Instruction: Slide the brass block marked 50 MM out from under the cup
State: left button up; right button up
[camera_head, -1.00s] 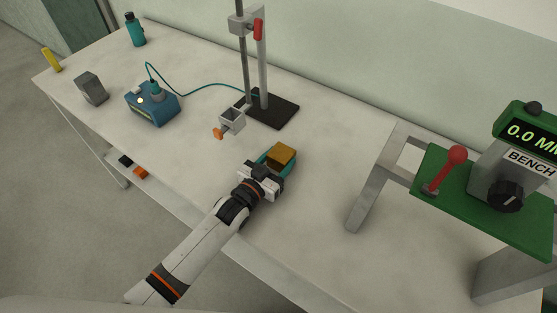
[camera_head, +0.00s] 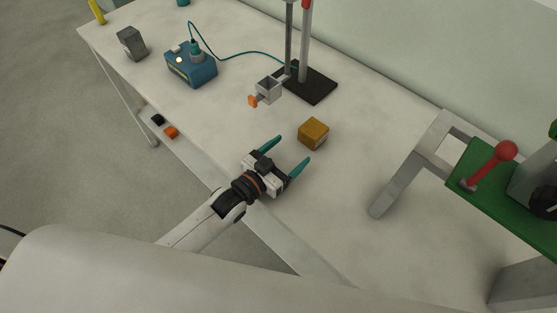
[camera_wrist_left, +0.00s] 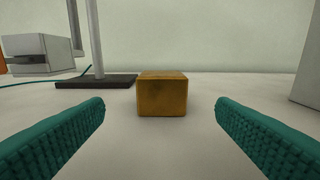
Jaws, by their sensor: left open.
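The brass block (camera_head: 313,134) stands on the bare tabletop, with nothing on top of it. A small pale mark shows low on one face, too small to read. My left gripper (camera_head: 287,153) is open with teal fingers, empty, and short of the block. In the left wrist view the block (camera_wrist_left: 162,96) stands ahead, between the open fingers but beyond their tips. A grey square holder (camera_head: 268,88) with an orange knob is on the stand behind and to the left of the block; I cannot tell whether this is the cup. My right gripper is not in view.
The stand's dark base (camera_head: 312,86) is behind the block. A blue box (camera_head: 191,67) with a teal cable and a grey block (camera_head: 131,44) are at the left. A grey frame leg (camera_head: 400,180) and green bench (camera_head: 490,185) are at the right. The tabletop around the brass block is clear.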

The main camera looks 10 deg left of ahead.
pick_arm(q)
jog(key=shift+v, duration=1.75)
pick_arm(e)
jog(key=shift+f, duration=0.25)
pick_arm(q)
jog(key=shift+s, duration=0.1)
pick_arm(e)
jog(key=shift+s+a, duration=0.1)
